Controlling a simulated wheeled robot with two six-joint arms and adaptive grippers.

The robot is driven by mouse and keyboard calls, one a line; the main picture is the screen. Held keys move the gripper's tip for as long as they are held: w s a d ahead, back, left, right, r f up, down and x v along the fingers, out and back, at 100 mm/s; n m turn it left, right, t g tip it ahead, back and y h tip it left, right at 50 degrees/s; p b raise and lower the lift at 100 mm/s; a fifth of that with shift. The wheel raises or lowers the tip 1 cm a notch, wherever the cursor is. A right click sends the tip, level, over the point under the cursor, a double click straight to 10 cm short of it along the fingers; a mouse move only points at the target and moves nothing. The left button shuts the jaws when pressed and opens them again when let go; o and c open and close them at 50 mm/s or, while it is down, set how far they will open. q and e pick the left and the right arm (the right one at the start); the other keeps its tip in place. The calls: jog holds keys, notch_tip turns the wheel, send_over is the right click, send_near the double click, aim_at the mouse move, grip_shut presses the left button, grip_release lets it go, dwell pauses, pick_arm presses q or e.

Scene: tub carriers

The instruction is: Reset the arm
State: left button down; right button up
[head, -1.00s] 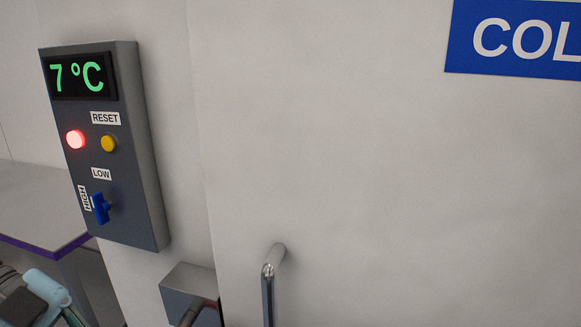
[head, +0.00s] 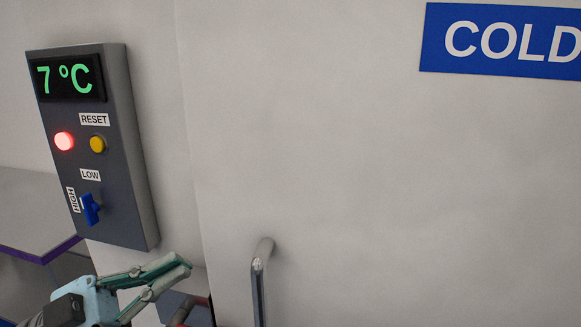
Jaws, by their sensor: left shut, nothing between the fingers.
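My left gripper (head: 186,264) shows at the lower left of the head view, its fingers together and empty, pointing right. It is just below the grey control panel (head: 126,190) and left of the door handle, with no visible contact with either. The panel carries a display (head: 69,77) reading 7 °C, a lit red lamp (head: 64,141), a yellow button (head: 98,144) under the RESET label, and a blue switch (head: 90,209) beside the LOW and HIGH labels. My right gripper is out of view.
A pale door or wall panel (head: 350,170) fills the right, with a metal handle (head: 258,285) and a blue sign (head: 500,40) reading COLD. A grey box (head: 172,303) sits low behind my gripper. A grey table (head: 30,215) with a purple edge is at left.

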pick_arm(q)
jog(key=w+a+f+n+t+y, duration=0.4)
jog(key=w+a+n+t+y, duration=0.3)
jog(key=n+t+y, duration=0.5)
jog(key=a+f+n+g+y, duration=0.1)
jog(key=a+f+n+y, duration=0.3)
jog(key=f, duration=0.5)
jog(key=a+f+n+g+y, duration=0.2)
jog(key=a+f+n+y, duration=0.15)
jog(key=f+y, duration=0.35)
jog(key=s+d+f+g+h, duration=0.1)
jog(key=s+d+f+g, duration=0.2)
jog(key=s+f+g, duration=0.65)
jog(key=s+d+f+g, duration=0.3)
jog(key=s+f+g, duration=0.1)
jog(key=s+f, duration=1)
notch_tip(320, 180, down, 20)
jog(key=a+g, duration=0.1)
jog(key=a, duration=0.2)
jog(key=s+f+g, duration=0.1)
jog(key=s+f, duration=1.1)
jog(key=s, duration=0.2)
jog(key=shift+a+f, duration=0.15)
